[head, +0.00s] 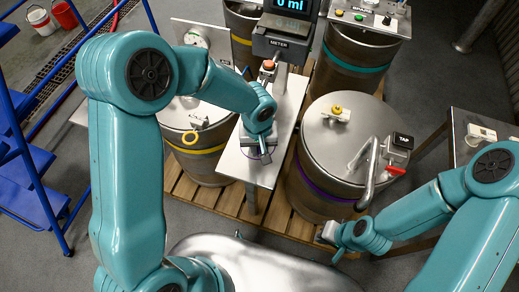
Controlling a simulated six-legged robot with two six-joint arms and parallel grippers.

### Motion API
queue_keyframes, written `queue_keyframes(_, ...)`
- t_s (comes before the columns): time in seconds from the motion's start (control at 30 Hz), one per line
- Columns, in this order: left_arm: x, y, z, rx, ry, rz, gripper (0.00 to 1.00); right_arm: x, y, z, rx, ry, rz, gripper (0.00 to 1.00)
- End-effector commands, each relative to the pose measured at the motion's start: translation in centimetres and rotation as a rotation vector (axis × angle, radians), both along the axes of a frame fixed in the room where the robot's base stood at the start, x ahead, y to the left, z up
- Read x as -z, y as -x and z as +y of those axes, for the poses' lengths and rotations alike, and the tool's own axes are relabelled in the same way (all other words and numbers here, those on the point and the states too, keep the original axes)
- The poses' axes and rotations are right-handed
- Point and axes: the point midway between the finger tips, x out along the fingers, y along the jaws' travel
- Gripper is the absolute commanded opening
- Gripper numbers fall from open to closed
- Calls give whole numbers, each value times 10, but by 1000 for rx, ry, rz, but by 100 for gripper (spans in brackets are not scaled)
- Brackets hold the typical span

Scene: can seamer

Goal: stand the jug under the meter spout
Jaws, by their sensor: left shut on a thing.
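The meter (282,47) stands at the top centre, and its display reads 0 ml. Below it is a narrow metal shelf (287,113). The spout is hard to make out behind my arm. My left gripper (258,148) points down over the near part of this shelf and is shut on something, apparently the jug. My wrist hides nearly all of that thing; only a thin dark curved edge shows by the fingertips. I cannot tell if it touches the shelf. My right gripper (328,234) is low at the right, near the purple-banded drum, away from the shelf; its jaws are unclear.
A purple-banded drum (325,150) with a tap (402,141) stands right of the shelf. A yellow-banded drum (205,165) stands left. A teal-banded drum (355,65) is behind. They share a wooden pallet (274,224). A blue rack (30,160) is far left.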

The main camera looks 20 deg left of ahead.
Motion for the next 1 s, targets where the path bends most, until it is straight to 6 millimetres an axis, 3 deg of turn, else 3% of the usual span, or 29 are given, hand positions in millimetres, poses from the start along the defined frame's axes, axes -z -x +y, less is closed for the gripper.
queue_keyframes(0.27,33,-2,1,1,0,2,0,-7,0,0,0,0,0,0)
queue_keyframes(0.63,39,-2,1,1,0,0,0,-1,0,0,0,0,0,0)
queue_keyframes(0.67,39,-2,1,1,-1,1,21,-1,0,0,0,0,0,0)
queue_keyframes(0.73,37,-2,1,1,-1,1,43,-3,0,0,0,0,0,0)
queue_keyframes(1.0,37,-2,1,1,-1,1,43,-3,0,0,0,0,0,0)
